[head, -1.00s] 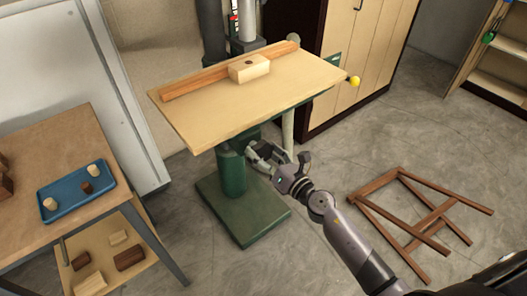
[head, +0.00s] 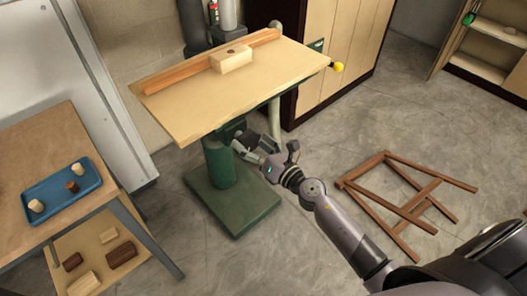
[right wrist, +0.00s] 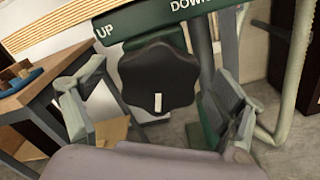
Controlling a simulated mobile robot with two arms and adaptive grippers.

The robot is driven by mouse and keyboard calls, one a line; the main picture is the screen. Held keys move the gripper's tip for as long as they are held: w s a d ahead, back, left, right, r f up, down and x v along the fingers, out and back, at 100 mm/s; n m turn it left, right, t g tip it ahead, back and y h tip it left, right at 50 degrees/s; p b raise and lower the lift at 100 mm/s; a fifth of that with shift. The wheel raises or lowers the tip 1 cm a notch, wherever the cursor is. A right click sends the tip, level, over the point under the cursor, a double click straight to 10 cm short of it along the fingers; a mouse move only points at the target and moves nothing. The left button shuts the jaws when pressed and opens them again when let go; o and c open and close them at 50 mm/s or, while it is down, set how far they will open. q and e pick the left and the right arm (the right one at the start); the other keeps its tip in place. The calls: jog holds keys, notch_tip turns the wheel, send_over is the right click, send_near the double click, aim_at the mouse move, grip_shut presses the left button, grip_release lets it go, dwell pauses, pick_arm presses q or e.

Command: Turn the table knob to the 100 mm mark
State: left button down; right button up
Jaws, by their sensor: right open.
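The table knob (right wrist: 158,82) is black and lobed with a white pointer line aimed downward. It sits in the middle of the right wrist view, below a green panel (right wrist: 150,18) lettered UP and DOWN. My right gripper (right wrist: 160,95) is open, with one finger on each side of the knob and visible space between. In the head view, my right gripper (head: 262,148) is under the front edge of the tilted wooden table (head: 190,104), beside the green column (head: 220,163). No 100 mm mark is readable. My left gripper is not in view.
A wooden block (head: 232,60) and a fence (head: 165,78) lie on the tabletop. A yellow ball handle (head: 338,66) sticks out at its right. A side table (head: 25,150) with a blue tray (head: 62,202) stands left. A wooden frame (head: 420,195) lies on the floor right.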

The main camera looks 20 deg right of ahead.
jog(key=v, duration=1.1)
jog(key=shift+s, duration=0.15)
jog(key=s+d+f+m+g+h, duration=0.1)
jog(key=s+f+m+g+h, duration=0.15)
jog(key=f+m, duration=0.6)
jog(key=s+d+f+m+g+h, duration=0.1)
jog(key=s+f+m+g, duration=0.2)
jog(key=f, duration=1)
jog(key=s+d+f+m+g+h, duration=0.1)
jog(key=s+d+f+m+h, duration=0.15)
jog(key=f+m, duration=0.6)
jog(key=s+a+f+m+g, duration=0.1)
jog(key=s+f+m+g, duration=0.2)
jog(key=s+f, duration=0.4)
jog(key=s+f+m+g, duration=0.3)
jog(key=s+f, duration=0.4)
jog(key=s, duration=0.6)
jog(key=s+a+f+m+g, duration=0.1)
jog(key=s+f+m+g, duration=0.2)
jog(key=s, duration=0.8)
notch_tip(320, 180, down, 4)
jog(key=shift+a+f+m, duration=0.1)
jog(key=shift+a+m, duration=0.3)
jog(key=shift+m, duration=0.8)
jog(key=shift+g, duration=0.25)
